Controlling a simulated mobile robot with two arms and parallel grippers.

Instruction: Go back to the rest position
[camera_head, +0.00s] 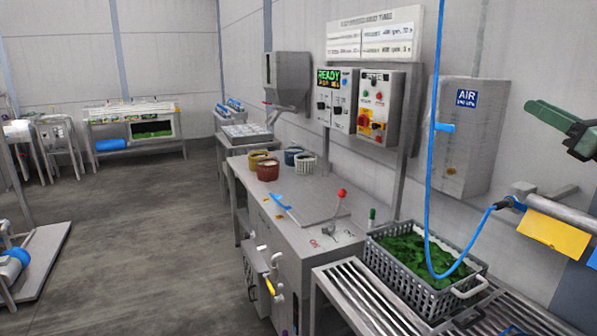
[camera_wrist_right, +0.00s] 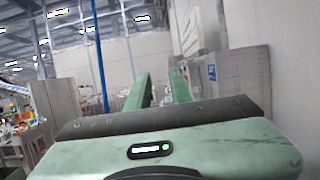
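My right gripper (camera_head: 556,120), green, is at the right edge of the head view, raised above the slatted rack and in front of the wall. In the right wrist view its two green fingers (camera_wrist_right: 160,80) stand apart with nothing between them, so it is open and empty. My left gripper is in neither view.
A grey crate of greens (camera_head: 390,275) stands on a slatted rack (camera_head: 365,305) below right. A blue hose (camera_head: 430,190) hangs over it. A steel bench (camera_head: 310,210) with small tubs and a red-knobbed lever is in the middle. The floor (camera_head: 150,240) at left is clear.

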